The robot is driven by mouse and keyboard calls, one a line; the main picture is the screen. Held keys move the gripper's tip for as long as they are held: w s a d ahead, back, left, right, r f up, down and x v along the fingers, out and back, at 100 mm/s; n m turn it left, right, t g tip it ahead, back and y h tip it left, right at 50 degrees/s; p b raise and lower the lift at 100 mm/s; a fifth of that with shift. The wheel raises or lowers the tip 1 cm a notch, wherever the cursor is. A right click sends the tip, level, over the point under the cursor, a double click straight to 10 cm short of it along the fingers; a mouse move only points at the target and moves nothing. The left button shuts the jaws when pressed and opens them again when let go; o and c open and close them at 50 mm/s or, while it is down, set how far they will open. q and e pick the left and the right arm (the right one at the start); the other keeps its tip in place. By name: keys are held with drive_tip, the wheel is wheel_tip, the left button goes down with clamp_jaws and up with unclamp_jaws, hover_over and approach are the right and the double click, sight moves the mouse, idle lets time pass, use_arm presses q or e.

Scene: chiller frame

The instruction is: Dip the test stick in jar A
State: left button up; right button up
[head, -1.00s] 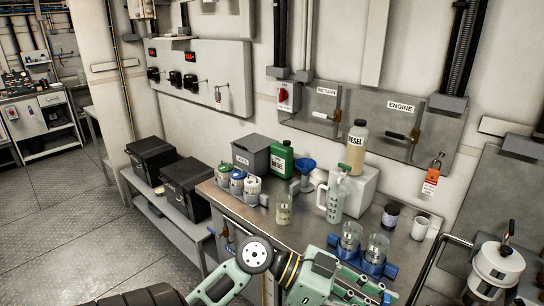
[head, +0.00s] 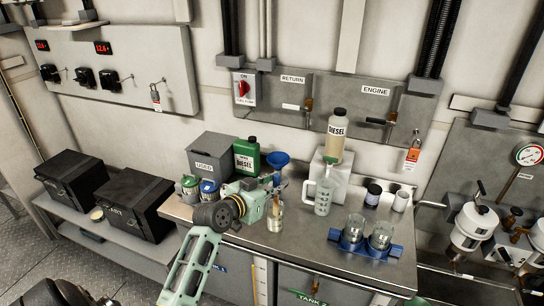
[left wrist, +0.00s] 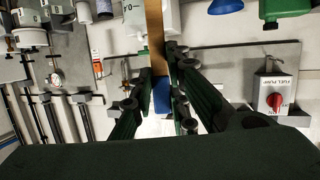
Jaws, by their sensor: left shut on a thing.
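My left gripper (head: 275,196) is over the left part of the bench, directly above or in front of a small glass jar (head: 275,219). In the left wrist view it (left wrist: 156,95) is shut on the test stick (left wrist: 155,38), a flat tan strip with a blue end between the fingers. The stick is hard to make out in the head view. Two glass jars, left (head: 354,229) and right (head: 381,236), stand in a blue holder (head: 351,247) at the bench front; I cannot read their letters. My right gripper is not in view.
Behind the gripper stand a blue funnel (head: 279,158), a green diesel can (head: 246,158) and a grey box (head: 211,157). A measuring jug (head: 324,197) stands right of the gripper; a diesel bottle (head: 337,136) is on a white block. Bench space right of the holder is clear.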

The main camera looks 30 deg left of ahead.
use_arm(q)
drive_tip(key=w+a+r+n+y+p, duration=0.2)
drive_tip(key=w+a+n+y+p, duration=0.15)
drive_tip(key=w, duration=0.25)
wheel_tip(320, 180, down, 15)
drive_tip(key=b, duration=1.2)
drive_tip(key=shift+w+a, duration=0.2)
drive_tip(key=shift+w, duration=0.05)
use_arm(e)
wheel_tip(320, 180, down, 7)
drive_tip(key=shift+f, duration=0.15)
use_arm(q)
drive_tip(key=shift+s+f+y, duration=0.1)
drive_tip(key=shift+f+y, duration=0.05)
drive_tip(key=shift+y, duration=0.1)
drive_tip(key=shift+s+d+f+g, duration=0.1)
drive_tip(key=shift+f+g, duration=0.15)
drive_tip(key=shift+g, duration=0.05)
drive_tip(key=shift+r, duration=0.1)
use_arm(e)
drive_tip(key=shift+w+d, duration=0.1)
